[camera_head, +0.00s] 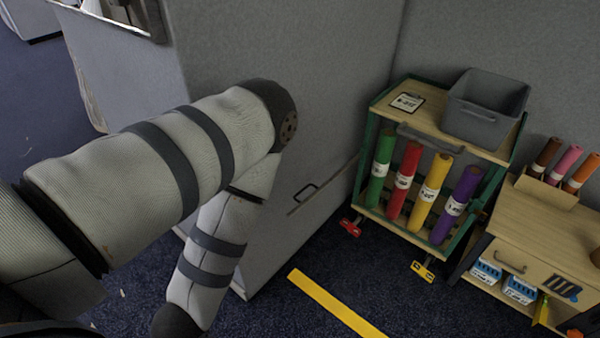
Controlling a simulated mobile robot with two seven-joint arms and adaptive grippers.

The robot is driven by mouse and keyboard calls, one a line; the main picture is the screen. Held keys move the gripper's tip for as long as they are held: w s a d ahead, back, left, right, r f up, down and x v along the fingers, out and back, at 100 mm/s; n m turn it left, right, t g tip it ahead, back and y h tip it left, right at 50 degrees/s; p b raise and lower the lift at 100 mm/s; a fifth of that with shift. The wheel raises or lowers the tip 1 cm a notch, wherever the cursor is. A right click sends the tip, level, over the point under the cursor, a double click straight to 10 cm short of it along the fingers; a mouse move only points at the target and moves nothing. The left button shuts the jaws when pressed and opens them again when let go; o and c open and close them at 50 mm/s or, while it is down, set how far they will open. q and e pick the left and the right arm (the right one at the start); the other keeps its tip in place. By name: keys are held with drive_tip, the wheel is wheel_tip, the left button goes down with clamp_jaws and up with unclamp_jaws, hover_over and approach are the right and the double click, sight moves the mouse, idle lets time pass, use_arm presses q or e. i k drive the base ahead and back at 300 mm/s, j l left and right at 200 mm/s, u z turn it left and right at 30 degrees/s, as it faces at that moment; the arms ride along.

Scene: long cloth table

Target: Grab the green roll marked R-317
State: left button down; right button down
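A green roll (380,165) stands nearly upright in the lower part of a green-framed cart (364,158). It is the leftmost of the rolls there and has a white label; its marking is too small to read. Beside it stand a red roll (404,181), a yellow roll (429,192) and a purple roll (457,206), also labelled. My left arm reaches in from the left and bends down at the elbow, well away from the cart. Neither of my grippers is in view.
A grey bin (484,108) and a labelled card (407,102) are on the cart's top. A wooden cabinet (540,220) with more rolls stands at the right. A grey partition (330,80) is beside my arm. A yellow floor strip (335,304) crosses the open carpet.

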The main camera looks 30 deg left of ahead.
sight(388, 138)
drive_tip(key=j+u, duration=0.25)
drive_tip(key=j, duration=1.05)
drive_tip(key=k, duration=0.05)
